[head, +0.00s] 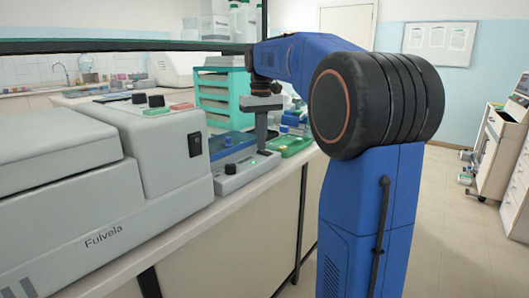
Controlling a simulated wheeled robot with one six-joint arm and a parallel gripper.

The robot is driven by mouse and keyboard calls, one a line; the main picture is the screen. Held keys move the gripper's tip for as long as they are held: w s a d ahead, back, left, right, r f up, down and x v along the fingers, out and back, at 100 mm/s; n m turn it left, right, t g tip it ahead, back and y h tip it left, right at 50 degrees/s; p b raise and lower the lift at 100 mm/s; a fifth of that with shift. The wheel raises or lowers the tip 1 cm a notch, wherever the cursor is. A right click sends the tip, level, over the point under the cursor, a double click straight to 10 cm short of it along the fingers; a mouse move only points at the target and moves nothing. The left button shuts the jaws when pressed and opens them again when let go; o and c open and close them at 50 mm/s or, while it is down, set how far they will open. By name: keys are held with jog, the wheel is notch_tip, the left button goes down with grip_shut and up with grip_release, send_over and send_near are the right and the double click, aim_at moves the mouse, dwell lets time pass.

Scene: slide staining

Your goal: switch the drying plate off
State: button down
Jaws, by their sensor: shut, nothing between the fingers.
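A low grey unit (245,177) on the bench has a black knob (230,168) on top and a small lit green spot (252,162). It looks like the drying plate's control end, with a blue surface (230,147) just behind it. I cannot tell whether the two are one device. My gripper (261,148) points down at the right end of the grey unit, its fingers shut and empty. The fingertips are close to the unit near the green spot; whether they touch it is unclear. The fingers hide part of what lies behind.
A large grey Fulvela machine (75,235) with a black rocker switch (194,144) stands to the left. A green tray (290,146) lies right of my gripper. Teal drawers (222,95) stand behind, and a shelf (130,45) runs above.

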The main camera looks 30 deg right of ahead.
jog(key=shift+f, duration=0.3)
notch_tip(320, 180, up, 7)
dwell(1.2)
jog(key=shift+a, duration=0.1)
dwell(0.4)
jog(key=shift+t, duration=0.5)
jog(key=s+a+f, duration=0.1)
jog(key=s, duration=0.1)
jog(key=s+a, duration=0.1)
jog(key=a, duration=0.1)
jog(key=s+a+f, duration=0.1)
jog(key=s, duration=0.1)
jog(key=shift+s+a+f, duration=0.25)
jog(key=shift+s+f, duration=0.05)
jog(key=s+a+f+n+t, duration=0.1)
jog(key=s+a+f, duration=0.4)
jog(key=s+f, duration=0.7)
jog(key=s+a+f+n+t, duration=0.1)
jog(key=s+a+f, duration=0.5)
jog(key=s+f, duration=0.6)
jog(key=shift+s+f+t, duration=0.3)
jog(key=shift+f+t, duration=0.1)
jog(key=shift+t, duration=0.5)
